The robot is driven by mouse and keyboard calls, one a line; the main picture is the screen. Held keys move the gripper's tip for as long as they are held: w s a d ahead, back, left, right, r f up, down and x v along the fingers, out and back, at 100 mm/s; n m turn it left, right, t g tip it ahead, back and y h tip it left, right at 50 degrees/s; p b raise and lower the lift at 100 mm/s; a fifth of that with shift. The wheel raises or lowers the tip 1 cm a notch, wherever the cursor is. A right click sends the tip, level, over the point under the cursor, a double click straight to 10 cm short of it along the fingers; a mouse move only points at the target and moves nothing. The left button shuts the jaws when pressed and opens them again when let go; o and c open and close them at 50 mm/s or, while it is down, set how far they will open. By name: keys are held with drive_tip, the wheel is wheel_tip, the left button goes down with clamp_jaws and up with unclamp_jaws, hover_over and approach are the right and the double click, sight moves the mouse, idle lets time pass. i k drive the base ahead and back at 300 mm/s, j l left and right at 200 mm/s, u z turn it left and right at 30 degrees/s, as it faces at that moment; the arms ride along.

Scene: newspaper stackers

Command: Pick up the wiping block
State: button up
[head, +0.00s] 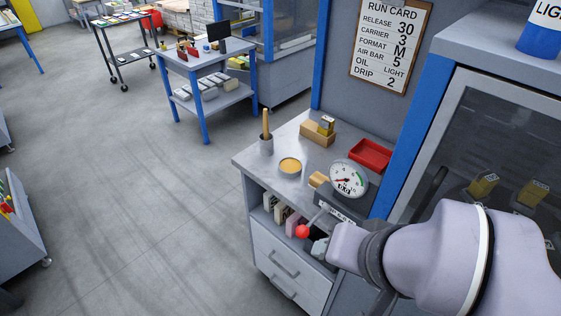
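A tan wooden block (317,134) lies on the grey metal counter (262,163), near its back, with a small yellow-and-dark box (326,124) on it. A smaller tan piece (318,180) lies just left of the round gauge, partly hidden by it. I cannot tell for sure which of the two is the wiping block. My gripper (319,248) is at the counter's front, low and right, near a red ball knob (303,232). It is apart from both tan pieces. Its fingers are small and partly hidden by my arm, so their opening does not show.
The gauge (349,179) stands right of the counter's middle. A red tray (370,155), a round tin (290,167) and a cup with a wooden handle (266,145) are on the counter. A glass-fronted cabinet (480,130) stands right. The floor left is open.

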sight(317, 178)
drive_tip(key=z, duration=2.65)
drive_tip(key=u, duration=2.65)
drive_tip(key=i+j+z, duration=0.4)
drive_tip(key=j, duration=0.2)
drive_tip(key=i+j+z, duration=0.2)
drive_tip(key=j, duration=0.15)
drive_tip(key=i+j+z, duration=0.15)
drive_tip(key=j, duration=0.25)
drive_tip(key=i+j+z, duration=0.2)
drive_tip(key=j, duration=0.2)
drive_tip(key=k, duration=0.1)
